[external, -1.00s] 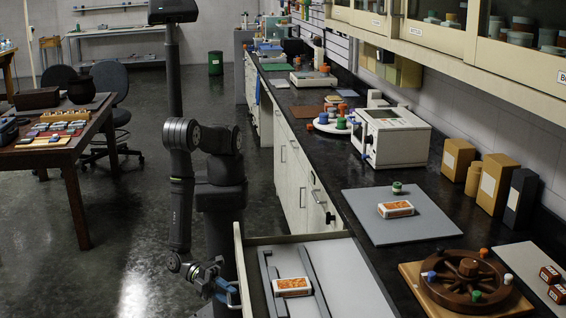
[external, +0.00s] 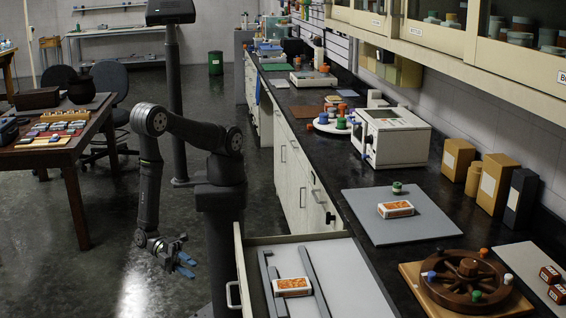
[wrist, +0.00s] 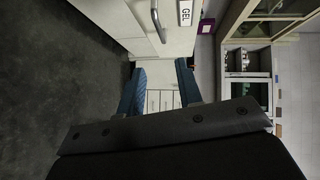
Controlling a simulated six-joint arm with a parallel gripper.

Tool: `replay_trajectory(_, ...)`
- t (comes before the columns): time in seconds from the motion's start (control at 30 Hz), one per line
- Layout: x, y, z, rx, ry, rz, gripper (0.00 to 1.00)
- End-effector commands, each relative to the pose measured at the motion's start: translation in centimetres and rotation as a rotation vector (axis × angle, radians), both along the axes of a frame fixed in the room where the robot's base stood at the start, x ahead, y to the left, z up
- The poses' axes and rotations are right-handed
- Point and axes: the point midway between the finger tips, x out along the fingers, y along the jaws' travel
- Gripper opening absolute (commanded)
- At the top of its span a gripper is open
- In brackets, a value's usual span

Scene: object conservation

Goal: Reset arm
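My gripper (external: 184,264) hangs low over the floor, left of the open drawer (external: 350,275) in the external view. Its blue-tipped fingers are apart and nothing is between them. In the wrist view my gripper (wrist: 160,88) also shows two blue fingers spread with a clear gap. The wrist view faces drawer fronts and a cabinet door with a metal handle (wrist: 158,26) and a "GEL" label (wrist: 185,12). An orange and white box (external: 292,286) lies in the open drawer between grey rails. A similar box (external: 396,209) lies on the grey mat (external: 375,232) on the counter.
A brown wheel-shaped holder (external: 466,282) sits on the counter at right. A white machine (external: 392,137) and several tall boxes (external: 494,184) stand farther back. A wooden table (external: 60,158) is at left. The floor around my gripper is clear.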

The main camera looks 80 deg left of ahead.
Motion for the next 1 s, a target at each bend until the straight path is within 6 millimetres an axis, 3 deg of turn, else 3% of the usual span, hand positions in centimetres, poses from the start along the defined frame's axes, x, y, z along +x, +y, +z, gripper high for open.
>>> replay_trajectory(0.47,0.7,-0.7,-0.1,-0.001,0.000,0.001,0.33)
replay_trajectory(1.0,7.4,-7.5,-1.5,-0.001,0.001,0.003,0.33)
